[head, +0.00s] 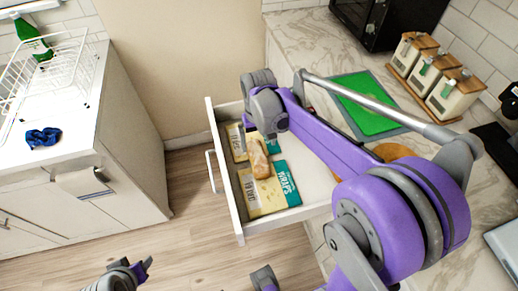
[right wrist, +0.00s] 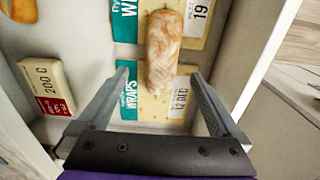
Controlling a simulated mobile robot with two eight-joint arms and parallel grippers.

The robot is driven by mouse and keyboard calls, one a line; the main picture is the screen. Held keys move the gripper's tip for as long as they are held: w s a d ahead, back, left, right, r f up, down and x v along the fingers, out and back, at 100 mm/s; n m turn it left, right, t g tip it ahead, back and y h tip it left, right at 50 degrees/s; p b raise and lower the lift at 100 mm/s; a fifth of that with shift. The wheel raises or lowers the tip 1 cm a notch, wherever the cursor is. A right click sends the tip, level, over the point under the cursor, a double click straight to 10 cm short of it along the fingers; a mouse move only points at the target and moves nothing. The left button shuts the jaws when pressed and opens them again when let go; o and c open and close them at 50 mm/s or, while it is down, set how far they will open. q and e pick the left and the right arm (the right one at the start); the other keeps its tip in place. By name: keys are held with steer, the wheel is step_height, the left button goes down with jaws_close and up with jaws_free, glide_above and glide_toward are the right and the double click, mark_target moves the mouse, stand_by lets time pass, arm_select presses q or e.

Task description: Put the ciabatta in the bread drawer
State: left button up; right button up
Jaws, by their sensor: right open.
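The ciabatta (head: 259,158), a pale brown oblong loaf, lies inside the open white drawer (head: 228,192), on top of yellow-and-teal wraps packets (head: 262,194). In the right wrist view the ciabatta (right wrist: 163,50) lies lengthwise over the packets. My right gripper (right wrist: 160,77) is open, its two fingers to either side of the loaf's near end with gaps between; nothing is held. In the head view my right gripper (head: 270,125) is above the drawer, its fingers mostly hidden by the wrist. My left gripper (head: 138,270) is at the bottom left, far from the drawer; its jaw state is unclear.
In the right wrist view a white-and-red 200 G packet (right wrist: 48,86) and a bread roll (right wrist: 20,9) lie at the left. A marble counter (head: 305,45) holds a green board (head: 368,103) and canisters (head: 452,95). A white cabinet with a wire rack (head: 50,68) stands left.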

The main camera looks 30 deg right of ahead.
mark_target(259, 155)
step_height(259, 155, up, 6)
steer(key=s+a+f+n+t, duration=0.1)
steer(key=s+a+f+t, duration=0.1)
steer(key=s, duration=0.6)
steer(key=s+a+f+n+t, duration=0.1)
steer(key=s+a+f+t, duration=0.2)
steer(key=s, duration=0.5)
steer(key=shift+s+a+f+n, duration=0.3)
steer(key=shift+a+f, duration=0.5)
steer(key=shift+a, duration=0.25)
steer(key=shift+w+p, duration=0.1)
steer(key=shift+p, duration=0.2)
